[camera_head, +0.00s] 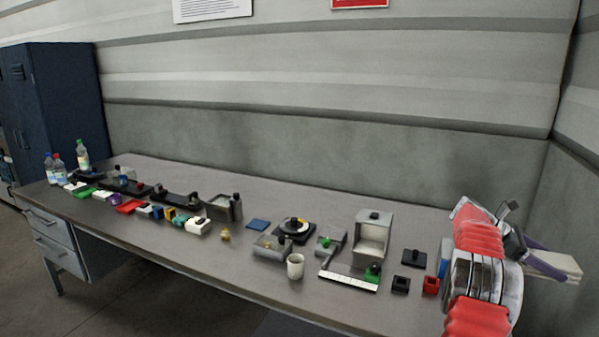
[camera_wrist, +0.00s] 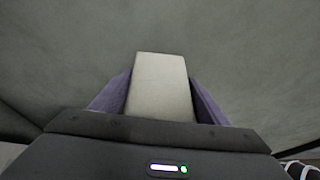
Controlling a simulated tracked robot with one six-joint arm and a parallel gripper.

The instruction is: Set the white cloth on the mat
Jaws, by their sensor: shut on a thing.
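The white cloth (camera_head: 565,264) looks like a flat, pale folded block at the far right of the head view. My gripper (camera_head: 546,262) is shut on it with purple fingers and holds it up near the right wall. In the wrist view the cloth (camera_wrist: 160,88) stands out between the two fingers (camera_wrist: 160,95), with plain grey wall behind it. A small flat blue square (camera_head: 258,224) lies on the table near the middle; it may be the mat, but I cannot tell for sure. My gripper is well to the right of it.
The long grey table (camera_head: 210,262) carries a white cup (camera_head: 295,266), a grey box-shaped machine (camera_head: 373,237), a black round device (camera_head: 294,229) and a white strip (camera_head: 349,281). Small black and red boxes (camera_head: 430,285) stand near my arm. Bottles (camera_head: 82,156) stand far left.

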